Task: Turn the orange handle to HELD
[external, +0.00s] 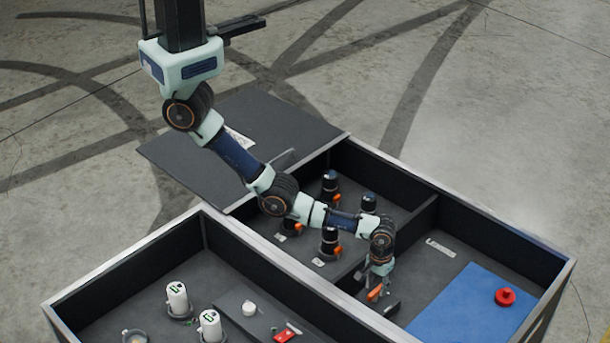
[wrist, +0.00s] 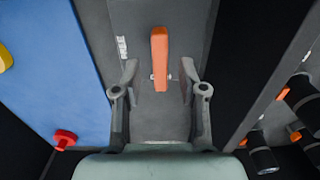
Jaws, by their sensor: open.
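The orange handle (external: 375,293) is on the dark floor of the right tote's front compartment, just below my gripper (external: 379,280). In the wrist view the handle (wrist: 160,58) is a narrow orange bar, lying lengthwise up the picture. My gripper (wrist: 159,75) is open there, one finger on each side of the handle's lower half, with visible gaps on both sides. The handle's upper end reaches beyond the fingertips. A small white label (wrist: 122,47) stands left of the handle; its lettering is too small to read surely.
A blue panel (external: 465,310) with a red knob (external: 505,296) lies to the right. A divider wall (external: 405,235) separates this compartment from one with several black cylinders (external: 330,240). The left tote holds white canisters (external: 177,298).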

